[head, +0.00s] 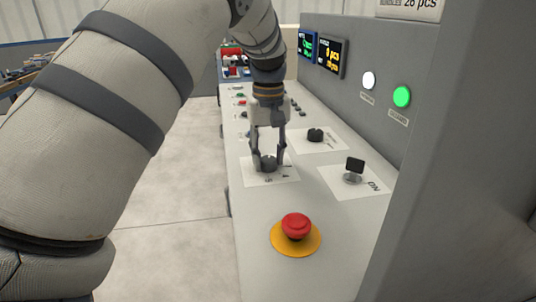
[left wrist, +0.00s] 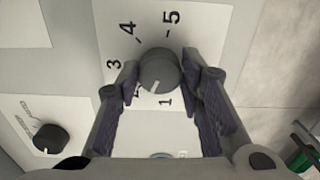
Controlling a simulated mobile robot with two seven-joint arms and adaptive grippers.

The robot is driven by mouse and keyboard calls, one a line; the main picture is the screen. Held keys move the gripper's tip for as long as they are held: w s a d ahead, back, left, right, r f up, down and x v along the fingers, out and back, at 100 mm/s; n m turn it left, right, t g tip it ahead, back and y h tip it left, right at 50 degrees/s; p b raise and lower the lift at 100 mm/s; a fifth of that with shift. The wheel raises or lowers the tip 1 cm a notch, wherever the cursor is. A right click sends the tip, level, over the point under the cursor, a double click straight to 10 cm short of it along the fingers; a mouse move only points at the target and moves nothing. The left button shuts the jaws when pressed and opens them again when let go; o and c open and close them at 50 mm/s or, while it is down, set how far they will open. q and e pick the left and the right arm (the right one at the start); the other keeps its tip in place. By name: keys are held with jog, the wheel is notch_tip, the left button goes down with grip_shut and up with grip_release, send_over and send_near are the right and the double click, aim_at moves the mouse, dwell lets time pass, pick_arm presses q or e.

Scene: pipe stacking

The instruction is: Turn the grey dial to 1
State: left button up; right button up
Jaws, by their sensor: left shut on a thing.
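The grey dial (head: 268,163) sits on a white numbered plate on the console. In the left wrist view the dial (left wrist: 158,70) is seen from above, with numerals 5, 4, 3 and 1 showing around it. The 2 is mostly hidden by a finger. The dial's white mark points to the lower side, between the 2 and the 1, close to the 1. My left gripper (head: 268,152) points down with its fingers on both sides of the dial; in the left wrist view the fingers (left wrist: 160,82) close on it. My right gripper is not in view.
A second dark knob (head: 315,135) sits beyond on its own plate. A black switch (head: 354,168) marked ON is to the right. A red emergency button (head: 296,226) on a yellow base is nearer. A grey panel with a green light (head: 402,97) rises on the right.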

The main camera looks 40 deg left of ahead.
aim_at(268, 159)
pick_arm(q)
jog(key=n, duration=0.6)
jog(key=shift+n, duration=0.4)
dwell(0.4)
jog(key=o, duration=1.2)
jog(key=shift+c, duration=0.2)
notch_tip(268, 159, up, 12)
